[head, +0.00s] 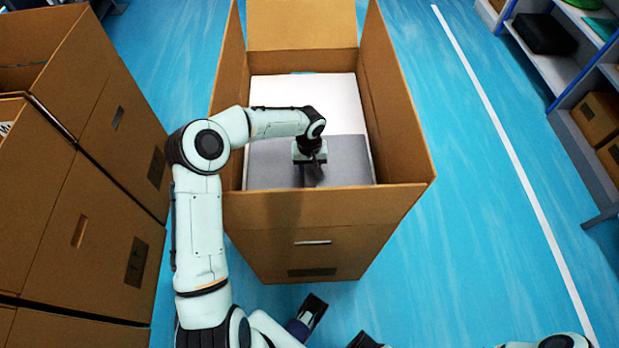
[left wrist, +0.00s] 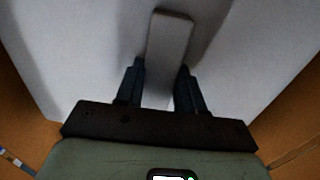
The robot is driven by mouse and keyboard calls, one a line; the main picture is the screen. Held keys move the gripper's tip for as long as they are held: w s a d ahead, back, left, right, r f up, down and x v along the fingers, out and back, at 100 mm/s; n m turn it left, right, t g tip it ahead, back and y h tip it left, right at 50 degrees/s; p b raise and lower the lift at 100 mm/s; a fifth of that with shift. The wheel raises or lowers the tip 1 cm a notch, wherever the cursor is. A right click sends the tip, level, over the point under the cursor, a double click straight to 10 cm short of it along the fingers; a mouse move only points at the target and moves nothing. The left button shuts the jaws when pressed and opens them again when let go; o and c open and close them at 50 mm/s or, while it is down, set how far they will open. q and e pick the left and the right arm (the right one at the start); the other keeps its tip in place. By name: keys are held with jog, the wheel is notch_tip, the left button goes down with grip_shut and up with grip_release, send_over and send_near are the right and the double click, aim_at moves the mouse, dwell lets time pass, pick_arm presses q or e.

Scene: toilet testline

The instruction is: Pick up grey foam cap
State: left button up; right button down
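My left gripper (head: 310,162) reaches down into the box onto the middle of this slab. In the left wrist view, a pale raised bar (left wrist: 170,45) stands up from the foam surface (left wrist: 95,55). The two dark fingers of my left gripper (left wrist: 160,82) are on either side of that bar. Whether they press on it is not clear. A dark end part of my own arm (head: 313,309), possibly the right gripper, shows low in the head view.
The tall cardboard box (head: 405,120) has its walls close around my left gripper. A white foam piece (head: 300,100) fills its far half. Stacked cardboard boxes (head: 60,190) stand on the left. Shelving (head: 560,75) stands at right. The blue floor (head: 470,200) between is clear.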

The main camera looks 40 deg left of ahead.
pick_arm(q)
grip_shut()
jog(key=shift+r, duration=0.1)
jog(key=shift+r, duration=0.45)
notch_tip(320, 180, up, 27)
jog(key=p, duration=0.4)
